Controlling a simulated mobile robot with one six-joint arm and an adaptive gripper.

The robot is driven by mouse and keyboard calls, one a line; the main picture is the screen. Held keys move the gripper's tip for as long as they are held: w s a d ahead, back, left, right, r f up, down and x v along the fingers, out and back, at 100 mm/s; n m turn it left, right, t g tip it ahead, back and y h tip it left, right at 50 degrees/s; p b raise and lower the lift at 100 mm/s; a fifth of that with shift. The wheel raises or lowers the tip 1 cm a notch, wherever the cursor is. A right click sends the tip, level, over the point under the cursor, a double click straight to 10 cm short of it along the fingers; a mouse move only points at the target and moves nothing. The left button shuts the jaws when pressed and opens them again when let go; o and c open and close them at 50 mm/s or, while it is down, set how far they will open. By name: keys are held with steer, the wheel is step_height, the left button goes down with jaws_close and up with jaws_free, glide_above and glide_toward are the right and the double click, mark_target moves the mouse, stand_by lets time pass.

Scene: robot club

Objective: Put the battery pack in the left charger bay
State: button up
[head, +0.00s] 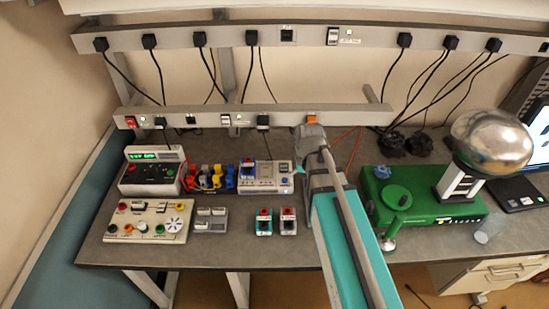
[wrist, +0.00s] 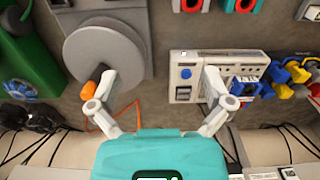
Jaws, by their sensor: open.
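My gripper (wrist: 157,76) is open and empty in the wrist view, its two fingers wide apart. One fingertip is over a grey block with a round disc (wrist: 100,48), the other over the near end of a pale panelled unit (wrist: 186,90). My arm hides the fingertips in the head view. I cannot tell for certain which thing is the battery pack or the charger.
A grey box with two pale blocks (head: 210,226), a cream control panel (head: 148,222) and a meter with green digits (head: 150,178) stand at left. A green machine (head: 425,212) with a metal dome (head: 491,140) stands at right. Cables hang behind. Bench space is clear near the front edge.

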steer(key=s+d, duration=0.4)
steer(key=s, duration=0.3)
steer(key=shift+d, duration=0.1)
steer(key=shift+c, duration=0.3)
stand_by(1.5)
